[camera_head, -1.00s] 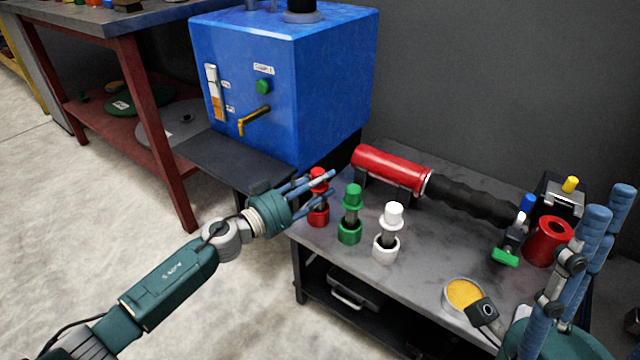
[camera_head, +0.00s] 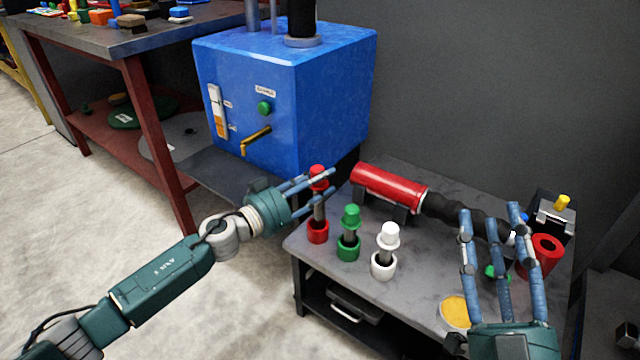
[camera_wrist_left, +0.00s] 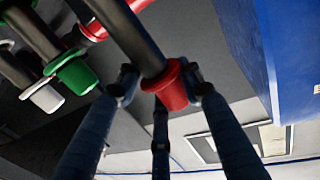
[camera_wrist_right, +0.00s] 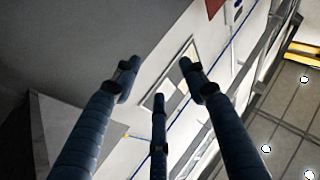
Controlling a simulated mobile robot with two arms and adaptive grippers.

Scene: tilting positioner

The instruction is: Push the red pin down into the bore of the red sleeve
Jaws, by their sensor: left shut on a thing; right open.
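The red pin (camera_head: 317,174) has a red head and a dark shaft. It stands roughly upright over the red sleeve (camera_head: 317,233), at the left end of the low table. A long stretch of shaft shows above the sleeve; whether its tip is inside the bore is hard to tell. My left gripper (camera_head: 328,183) is shut on the pin near its head. In the left wrist view the red head (camera_wrist_left: 172,88) sits between the fingers. My right gripper (camera_head: 490,212) is open and empty above the table's right part; the right wrist view (camera_wrist_right: 155,80) shows nothing between its fingers.
A green pin in its sleeve (camera_head: 348,235) and a white one (camera_head: 385,255) stand close to the right. A red cylinder with black grip (camera_head: 385,187) lies behind them. A blue machine (camera_head: 285,90) stands behind the left gripper.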

